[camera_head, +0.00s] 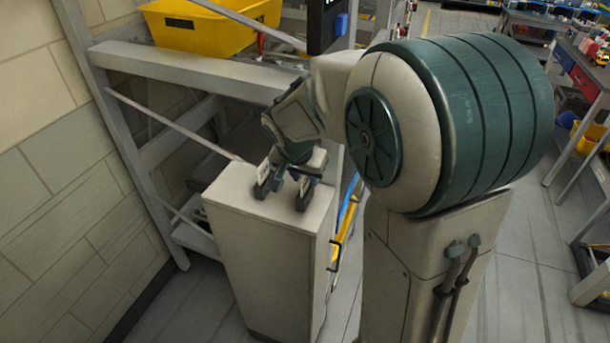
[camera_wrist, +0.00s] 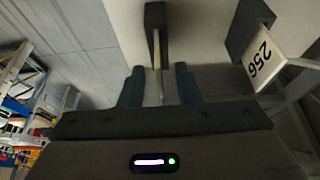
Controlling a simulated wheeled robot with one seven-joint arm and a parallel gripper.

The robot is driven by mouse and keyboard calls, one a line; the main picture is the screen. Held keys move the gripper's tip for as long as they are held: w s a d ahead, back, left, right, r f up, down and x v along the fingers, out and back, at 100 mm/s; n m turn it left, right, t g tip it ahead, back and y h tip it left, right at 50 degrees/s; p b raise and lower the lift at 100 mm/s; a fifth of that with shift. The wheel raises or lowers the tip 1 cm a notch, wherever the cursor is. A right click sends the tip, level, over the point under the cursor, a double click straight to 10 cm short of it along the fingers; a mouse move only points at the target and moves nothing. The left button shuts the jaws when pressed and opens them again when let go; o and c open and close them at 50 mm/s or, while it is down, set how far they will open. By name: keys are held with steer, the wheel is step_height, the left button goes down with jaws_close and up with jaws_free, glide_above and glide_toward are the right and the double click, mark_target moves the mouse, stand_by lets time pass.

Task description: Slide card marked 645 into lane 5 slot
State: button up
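A thin pale card (camera_wrist: 157,62) stands nearly edge-on in a dark holder (camera_wrist: 154,16) on the white cabinet; its number cannot be read. My gripper (camera_wrist: 159,86) is open, its fingers on either side of this card with gaps visible. In the head view my gripper (camera_head: 303,172) is low over the cabinet top, above the right dark holder (camera_head: 304,197). A second card (camera_wrist: 264,58) stands in another dark holder (camera_wrist: 246,22) to the right; its marking reads 256. I see no card legibly marked 645 and no lane 5 slot.
The cabinet (camera_head: 265,240) stands beside a grey rack (camera_head: 180,68) with a yellow bin (camera_head: 205,28) on it. A block wall (camera_head: 60,180) is at the left. Workbenches with bins are at the far right, with open floor (camera_head: 525,260) before them.

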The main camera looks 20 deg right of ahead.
steer(key=shift+w+d+f, duration=0.15)
steer(key=shift+f, duration=0.4)
jaws_close()
steer(key=shift+r, duration=0.2)
steer(key=shift+r+p, duration=1.5)
steer(key=shift+r, duration=0.95)
